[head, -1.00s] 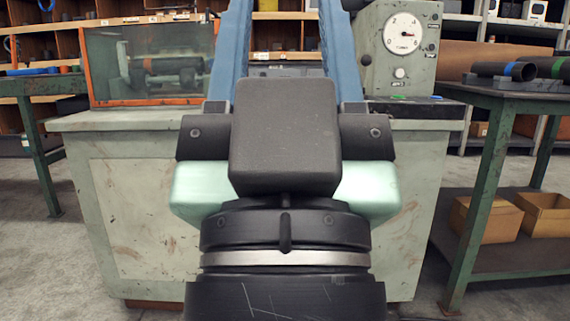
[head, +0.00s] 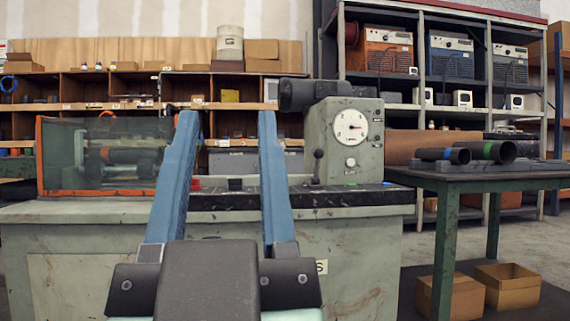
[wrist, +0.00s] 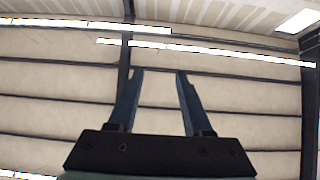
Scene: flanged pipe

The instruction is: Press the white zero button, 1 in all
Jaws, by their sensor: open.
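The white button (head: 350,162) is a small round knob on the front of a grey-green gauge box (head: 318,140), just below a white dial (head: 350,127). I take it to be the zero button; its label is too small to read. My gripper (head: 228,115) is open and empty, its two blue fingers pointing up and away. In the head view the fingers appear left of the gauge box, apart from the button. In the wrist view the gripper (wrist: 160,72) shows only the ceiling and wall beyond it.
The gauge box stands on a grey-green bench (head: 350,235). A clear guard (head: 70,155) is at left. A green table (head: 480,180) with pipes is at right.

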